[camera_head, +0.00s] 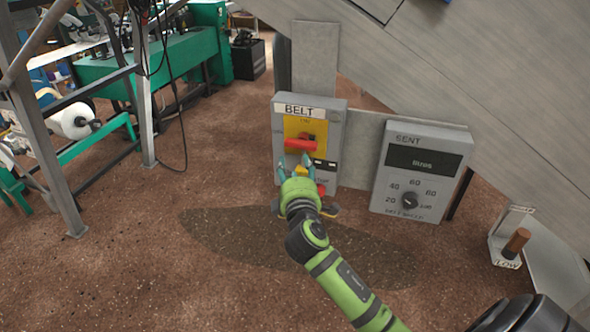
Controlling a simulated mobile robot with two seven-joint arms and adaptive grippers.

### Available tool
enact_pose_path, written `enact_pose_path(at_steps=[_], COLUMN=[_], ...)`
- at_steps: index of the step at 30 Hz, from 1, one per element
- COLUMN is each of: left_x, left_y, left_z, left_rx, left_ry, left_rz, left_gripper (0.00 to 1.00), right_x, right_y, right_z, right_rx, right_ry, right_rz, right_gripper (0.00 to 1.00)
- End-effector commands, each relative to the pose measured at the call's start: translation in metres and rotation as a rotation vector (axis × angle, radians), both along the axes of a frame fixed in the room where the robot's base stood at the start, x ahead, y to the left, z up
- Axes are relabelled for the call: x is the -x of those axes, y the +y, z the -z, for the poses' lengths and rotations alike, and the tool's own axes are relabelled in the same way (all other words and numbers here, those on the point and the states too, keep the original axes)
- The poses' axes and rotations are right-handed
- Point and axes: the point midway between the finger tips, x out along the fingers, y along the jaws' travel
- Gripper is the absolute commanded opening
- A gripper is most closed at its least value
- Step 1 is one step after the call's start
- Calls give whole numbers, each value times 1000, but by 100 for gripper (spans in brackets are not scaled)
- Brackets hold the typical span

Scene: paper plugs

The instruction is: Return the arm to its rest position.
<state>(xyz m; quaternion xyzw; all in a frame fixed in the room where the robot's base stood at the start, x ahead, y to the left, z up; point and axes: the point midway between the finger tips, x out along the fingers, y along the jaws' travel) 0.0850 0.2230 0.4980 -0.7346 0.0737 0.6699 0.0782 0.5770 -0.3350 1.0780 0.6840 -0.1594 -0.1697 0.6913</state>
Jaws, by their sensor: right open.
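My right gripper (298,168) is at the end of the green arm that comes in from the lower right. Its teal fingers are spread apart and nothing shows between them. It is in front of the lower half of the grey BELT box (333,135), just below the red switch handle (300,145) on its yellow plate. Whether the fingers touch the box I cannot tell. The gripper and wrist hide part of the box's lower controls; a bit of red (321,190) shows beside them. My left gripper is not in the view.
Right of the BELT box stands a grey SENT panel (420,195) with a dark display and a speed dial (409,200). A small LOW-marked holder (508,250) with a brown cylinder (517,241) is at far right. A metal frame (45,140) stands left. The brown floor between is open.

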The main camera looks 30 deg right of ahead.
Motion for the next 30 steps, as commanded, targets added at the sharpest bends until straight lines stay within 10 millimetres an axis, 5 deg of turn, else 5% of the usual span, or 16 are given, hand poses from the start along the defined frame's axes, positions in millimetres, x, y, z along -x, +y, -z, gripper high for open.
enact_pose_path(at_steps=[20, 23, 26, 30], left_x=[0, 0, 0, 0], left_y=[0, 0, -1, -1], left_z=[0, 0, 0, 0], left_rx=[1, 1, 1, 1], left_ry=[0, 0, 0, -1], left_rz=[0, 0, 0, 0], left_gripper=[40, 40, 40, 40], right_x=[4, 1, 3, 23], right_y=[3, 6, 13, 26], right_z=[7, 37, 96, 201], right_rx=[-8, -49, -136, -308], right_ry=[11, 57, 146, 298], right_rz=[-3, -20, -45, -64], right_gripper=[52, 52, 52, 52])
